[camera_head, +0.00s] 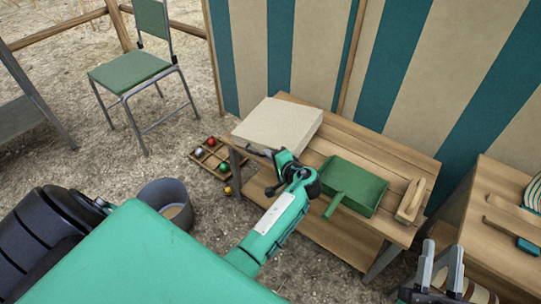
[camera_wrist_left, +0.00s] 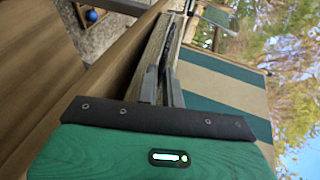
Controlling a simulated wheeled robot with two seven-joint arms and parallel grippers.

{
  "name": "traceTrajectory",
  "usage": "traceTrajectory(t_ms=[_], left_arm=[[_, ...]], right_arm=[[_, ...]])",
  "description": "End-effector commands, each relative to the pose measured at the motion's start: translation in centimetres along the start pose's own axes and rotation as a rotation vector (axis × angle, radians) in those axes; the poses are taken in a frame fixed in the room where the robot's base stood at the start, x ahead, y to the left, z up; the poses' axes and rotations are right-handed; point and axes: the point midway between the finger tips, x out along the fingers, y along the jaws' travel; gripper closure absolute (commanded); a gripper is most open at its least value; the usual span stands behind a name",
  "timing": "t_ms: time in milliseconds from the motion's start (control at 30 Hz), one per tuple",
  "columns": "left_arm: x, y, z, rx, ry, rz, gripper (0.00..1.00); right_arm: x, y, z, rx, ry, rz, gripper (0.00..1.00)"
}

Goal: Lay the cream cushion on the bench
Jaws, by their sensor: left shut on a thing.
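The cream cushion (camera_head: 278,124) lies flat, or nearly so, at the left end of the wooden bench (camera_head: 392,165). Its near left corner reaches the bench's edge; I cannot tell whether its whole underside touches the boards. My left gripper (camera_head: 265,154) is at the cushion's near edge and is shut on it. In the left wrist view the fingers (camera_wrist_left: 164,82) close on the cushion's thin edge (camera_wrist_left: 152,50). My right gripper (camera_head: 440,262) is open and empty at the lower right, in front of the bench.
A green dustpan (camera_head: 354,186) and a wooden brush (camera_head: 410,200) lie on the bench right of the cushion. A divided tray with balls (camera_head: 212,157) and a grey bucket (camera_head: 167,203) are on the ground. A green chair (camera_head: 131,70) stands behind; a striped wall (camera_head: 420,60) backs the bench.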

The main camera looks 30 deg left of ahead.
Motion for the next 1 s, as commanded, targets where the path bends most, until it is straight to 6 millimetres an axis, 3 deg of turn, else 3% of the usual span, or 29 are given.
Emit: traceTrajectory(t_ms=[433,500,567,767,1000], left_arm=[[0.10,0.27,0.01,-0.001,0.000,0.000,1.00],[0.10,0.26,0.01,-0.001,0.000,0.000,0.81],[0.09,0.25,0.01,-0.001,0.000,0.000,0.69],[0.09,0.23,0.00,-0.001,0.000,0.000,0.67],[0.09,0.30,0.02,0.001,0.000,0.001,0.27]], right_arm=[[0.20,0.11,-0.73,-0.006,0.040,-0.001,0.64],[0.20,0.11,-0.73,-0.006,0.040,-0.001,0.64],[0.20,0.11,-0.73,-0.006,0.040,-0.001,0.64],[0.21,0.10,-0.73,-0.006,0.040,-0.001,0.64],[0.21,0.11,-0.70,-0.006,0.039,-0.001,0.64]])
